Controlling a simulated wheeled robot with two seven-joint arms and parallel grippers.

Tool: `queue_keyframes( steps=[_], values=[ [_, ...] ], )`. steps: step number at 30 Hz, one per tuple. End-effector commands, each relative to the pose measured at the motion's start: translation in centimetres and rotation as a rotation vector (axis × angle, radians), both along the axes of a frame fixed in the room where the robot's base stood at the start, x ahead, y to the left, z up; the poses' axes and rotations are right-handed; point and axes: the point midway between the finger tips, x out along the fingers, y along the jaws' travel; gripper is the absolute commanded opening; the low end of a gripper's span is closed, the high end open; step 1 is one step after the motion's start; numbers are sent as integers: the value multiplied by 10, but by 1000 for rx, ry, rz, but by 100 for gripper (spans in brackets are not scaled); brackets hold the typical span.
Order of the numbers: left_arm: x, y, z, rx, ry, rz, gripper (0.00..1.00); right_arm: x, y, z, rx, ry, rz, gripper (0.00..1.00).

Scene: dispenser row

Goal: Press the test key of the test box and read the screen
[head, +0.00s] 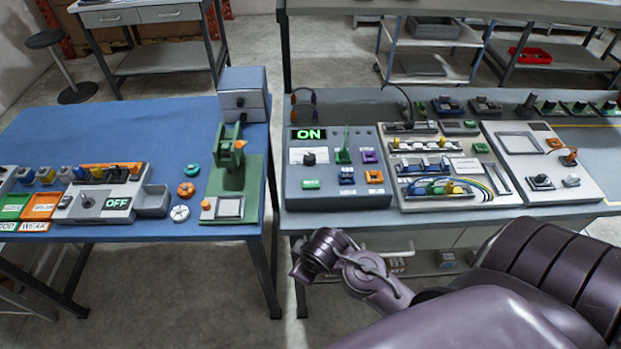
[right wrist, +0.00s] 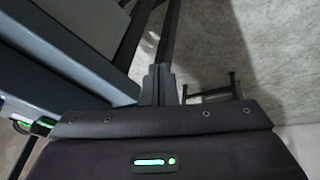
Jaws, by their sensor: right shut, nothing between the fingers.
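The grey box that looks like the test box (head: 337,195) stands at the left end of the right-hand bench, and its screen (head: 306,134) reads ON in green. A green key (head: 311,184) with small lettering sits low on its left; the lettering is too small to read surely. Purple, blue and orange keys and a black knob (head: 308,159) are also on its face. My right arm is in front of the bench, below the box and apart from it. My right gripper (right wrist: 158,84) shows in the right wrist view, shut and empty above the floor. My left gripper is out of view.
A blue table (head: 120,150) at left bears a second panel whose screen (head: 118,203) reads OFF, and a green press (head: 234,173). Right of the test box are a panel with wires (head: 452,197) and another grey panel (head: 518,144). A gap separates the tables.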

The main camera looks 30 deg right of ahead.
Motion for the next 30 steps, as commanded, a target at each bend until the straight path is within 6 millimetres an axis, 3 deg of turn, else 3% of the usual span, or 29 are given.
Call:
queue_keyframes(
  steps=[1,6,12,15,21,25,30],
  values=[
    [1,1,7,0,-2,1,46,13,-6,28,-54,-58,93,0],
    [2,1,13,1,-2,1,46,68,-22,89,-347,-278,602,0],
    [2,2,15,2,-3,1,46,123,-47,120,-719,-465,1273,0],
    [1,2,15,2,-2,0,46,139,-69,133,-858,-517,1559,0],
    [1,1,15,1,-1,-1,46,148,-111,159,-1003,-581,1935,0],
    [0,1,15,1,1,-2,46,147,-124,170,-1035,-607,2043,0],
    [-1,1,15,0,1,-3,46,146,-128,174,-1044,-621,2079,0]
  ],
)
